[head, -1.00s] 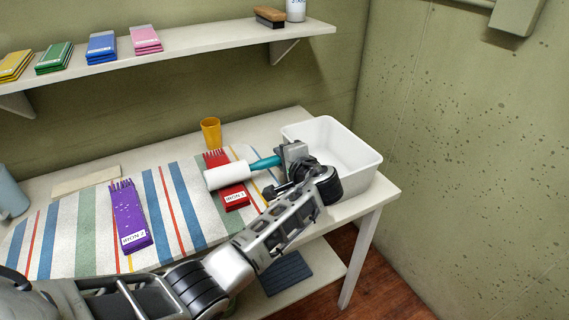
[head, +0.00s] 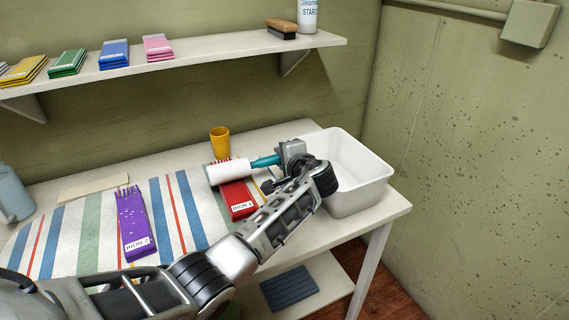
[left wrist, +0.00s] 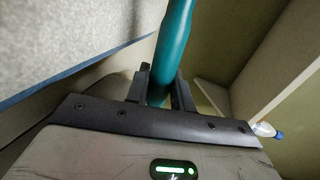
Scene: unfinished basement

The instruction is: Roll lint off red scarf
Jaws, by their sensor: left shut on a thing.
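The red scarf (head: 238,199) lies folded on the striped cloth, with its fringe toward the wall and a white label at its near end. My left gripper (head: 281,158) is shut on the teal handle of the lint roller (head: 229,172). The handle (left wrist: 174,45) also shows between the fingers in the left wrist view. The white roller head is over the upper part of the red scarf; I cannot tell whether it touches. A purple scarf (head: 135,222) with white specks lies to the left. My right gripper is not in view.
The striped cloth (head: 98,237) covers much of the table. A white bin (head: 356,195) stands at the right end, close beside my left gripper. A yellow cup (head: 220,142) stands behind the red scarf. A shelf (head: 200,66) holds folded cloths, a brush and a can.

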